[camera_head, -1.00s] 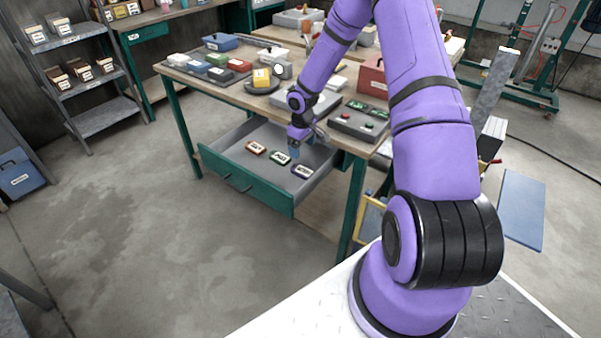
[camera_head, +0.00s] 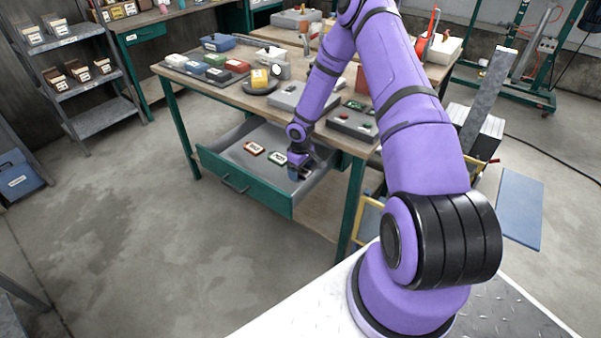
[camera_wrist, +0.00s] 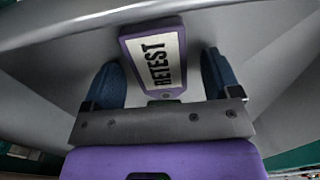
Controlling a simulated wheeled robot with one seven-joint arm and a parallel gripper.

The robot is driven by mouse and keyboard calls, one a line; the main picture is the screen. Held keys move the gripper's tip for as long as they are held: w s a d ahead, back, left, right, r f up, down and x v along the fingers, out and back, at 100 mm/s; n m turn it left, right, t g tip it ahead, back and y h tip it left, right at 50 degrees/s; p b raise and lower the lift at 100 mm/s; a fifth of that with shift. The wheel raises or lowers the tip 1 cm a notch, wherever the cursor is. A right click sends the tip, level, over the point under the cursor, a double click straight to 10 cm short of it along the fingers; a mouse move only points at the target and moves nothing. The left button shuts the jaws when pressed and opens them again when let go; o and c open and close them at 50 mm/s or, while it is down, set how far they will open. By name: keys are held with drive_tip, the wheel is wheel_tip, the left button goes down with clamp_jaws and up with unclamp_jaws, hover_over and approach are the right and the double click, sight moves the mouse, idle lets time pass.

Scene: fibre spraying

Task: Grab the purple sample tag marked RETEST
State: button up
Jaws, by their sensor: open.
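The purple sample tag (camera_wrist: 155,60) marked RETEST lies in the drawer and shows in the wrist view. It sits between the two blue fingertips of my gripper (camera_wrist: 162,80), with a visible gap on either side. My gripper is open. In the head view my gripper (camera_head: 297,173) is down in the open drawer (camera_head: 228,158), at its right part, and hides the purple tag there.
A red tag (camera_head: 253,148) and a green tag (camera_head: 278,158) lie in the drawer left of my gripper. The drawer walls stand close around. The workbench (camera_head: 225,100) above holds boxes and a control box (camera_head: 352,122).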

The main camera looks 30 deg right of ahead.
drive_tip(key=shift+c, duration=0.5)
drive_tip(key=c, duration=0.9)
drive_tip(key=shift+r, duration=0.1)
